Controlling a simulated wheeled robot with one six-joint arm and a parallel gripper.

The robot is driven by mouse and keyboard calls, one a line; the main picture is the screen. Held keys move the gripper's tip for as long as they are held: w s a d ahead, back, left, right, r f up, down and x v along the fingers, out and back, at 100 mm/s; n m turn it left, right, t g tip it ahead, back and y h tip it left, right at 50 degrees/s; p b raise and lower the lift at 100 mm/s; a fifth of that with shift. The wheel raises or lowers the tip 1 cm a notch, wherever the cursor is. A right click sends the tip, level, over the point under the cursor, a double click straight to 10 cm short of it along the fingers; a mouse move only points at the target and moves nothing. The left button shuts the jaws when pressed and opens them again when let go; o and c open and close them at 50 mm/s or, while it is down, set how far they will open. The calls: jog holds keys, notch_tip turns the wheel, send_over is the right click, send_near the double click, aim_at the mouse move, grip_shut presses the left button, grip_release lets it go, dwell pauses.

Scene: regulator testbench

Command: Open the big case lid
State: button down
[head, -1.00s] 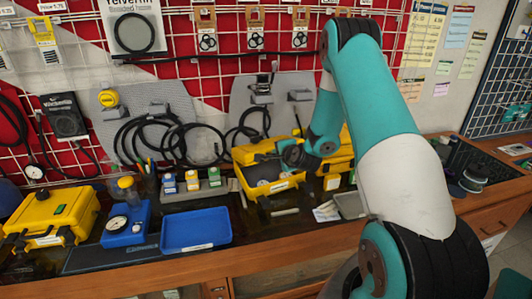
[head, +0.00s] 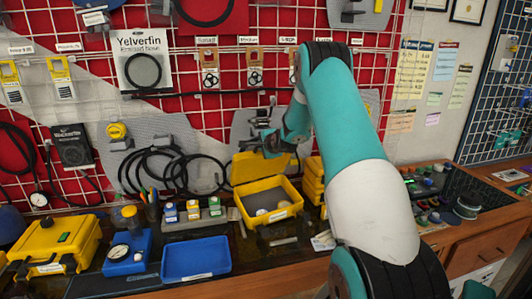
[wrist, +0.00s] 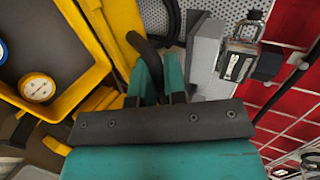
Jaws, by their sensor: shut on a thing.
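The big yellow case (head: 284,214) stands on the counter, its lid (head: 250,168) raised at the back. Its open inside shows small round items. In the wrist view the case (wrist: 72,88) is at the left, with a round white-and-yellow gauge (wrist: 37,88) inside. My gripper (head: 272,146) is at the upper edge of the raised lid. In the wrist view my gripper (wrist: 160,80) is shut around a dark, curved handle-like part (wrist: 143,48) beside the yellow lid (wrist: 121,22). The exact contact is partly hidden by the fingers.
A closed yellow case (head: 55,243), a blue gauge unit (head: 127,252) and a blue tray (head: 196,259) stand at left. More yellow cases (head: 313,182) stand just right of the open one. A pegboard with hoses and a grey bracket (wrist: 207,52) is close behind.

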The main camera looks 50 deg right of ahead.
jog(key=shift+w+r, duration=0.1)
jog(key=shift+w, duration=0.15)
jog(key=c, duration=1.2)
grip_release()
jog(key=shift+s, duration=0.1)
jog(key=shift+b+v, duration=3.15)
jog(key=shift+v, duration=5.5)
